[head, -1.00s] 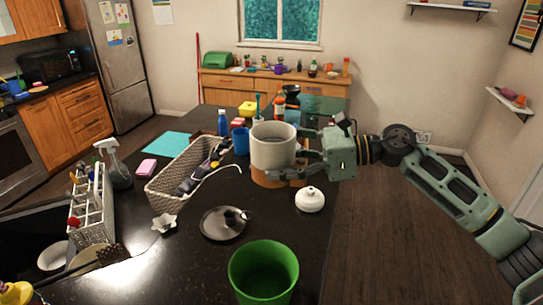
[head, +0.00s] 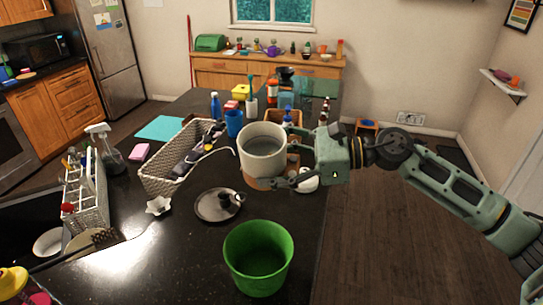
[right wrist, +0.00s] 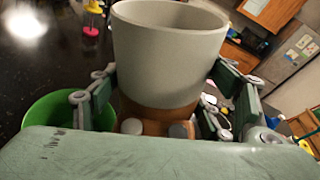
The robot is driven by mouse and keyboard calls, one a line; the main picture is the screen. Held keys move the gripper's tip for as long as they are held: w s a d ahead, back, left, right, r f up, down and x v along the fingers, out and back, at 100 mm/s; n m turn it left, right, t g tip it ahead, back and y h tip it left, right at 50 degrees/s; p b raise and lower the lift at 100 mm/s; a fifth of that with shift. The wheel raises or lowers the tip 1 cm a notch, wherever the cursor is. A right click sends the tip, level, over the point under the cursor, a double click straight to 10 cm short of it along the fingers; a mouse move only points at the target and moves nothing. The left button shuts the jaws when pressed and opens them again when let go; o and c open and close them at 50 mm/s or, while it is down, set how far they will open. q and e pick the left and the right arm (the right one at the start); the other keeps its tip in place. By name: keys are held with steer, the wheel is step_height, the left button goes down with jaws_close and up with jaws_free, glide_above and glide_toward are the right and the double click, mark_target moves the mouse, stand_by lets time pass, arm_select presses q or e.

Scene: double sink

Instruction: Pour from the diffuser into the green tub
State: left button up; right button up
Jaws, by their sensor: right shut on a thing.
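The diffuser (head: 261,160) is a cream cup with a wood-brown base and an open top; its inside looks grey. My right gripper (head: 280,160) is shut on it from the right and holds it above the counter. In the right wrist view the diffuser (right wrist: 168,58) stands between the two fingers, its brown base low between them. The green tub (head: 258,260) stands upright on the counter, nearer the camera than the diffuser and apart from it. The tub also shows partly at the left of the right wrist view (right wrist: 38,112). My left gripper is not in view.
A woven basket (head: 160,181) stands to the left. A white rounded piece (head: 308,182) is partly hidden behind my gripper. Bottles and cups stand further back.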

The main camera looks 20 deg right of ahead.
steer(key=shift+s+a+f, duration=0.2)
steer(key=shift+s+f, duration=0.05)
steer(key=shift+s, duration=0.05)
steer(key=shift+s+f+n+b, duration=0.3)
steer(key=shift+n+b, duration=0.1)
steer(key=shift+b, duration=0.15)
steer(key=shift+s+a+f+n+t+b, duration=0.3)
steer(key=shift+s+a+f+n+b, duration=0.15)
steer(key=shift+s+b, duration=0.15)
steer(key=shift+w+d+f+n+t+b, duration=0.15)
steer(key=shift+f+n+b, duration=0.2)
steer(key=shift+f+b, duration=0.55)
steer(key=shift+w+d+f+n+t+b, duration=0.15)
steer(key=shift+f+n+b, duration=0.15)
steer(key=shift+f+b, duration=0.6)
steer(key=shift+s+a+r+n+t+b, duration=0.1)
steer(key=shift+s+a+n+t+b, duration=0.35)
steer(key=shift+n+b, duration=2.25)
steer(key=shift+s+a+r+n+t+b, duration=0.1)
steer(key=shift+s+n+t+b, duration=0.5)
steer(key=shift+n+b, duration=2.1)
steer(key=shift+s+a+n+t+b, duration=0.45)
steer(key=shift+n+b, duration=0.95)
steer(key=shift+b, duration=2.55)
steer(key=shift+s+d+r, duration=0.1)
steer(key=shift+s+d, duration=0.05)
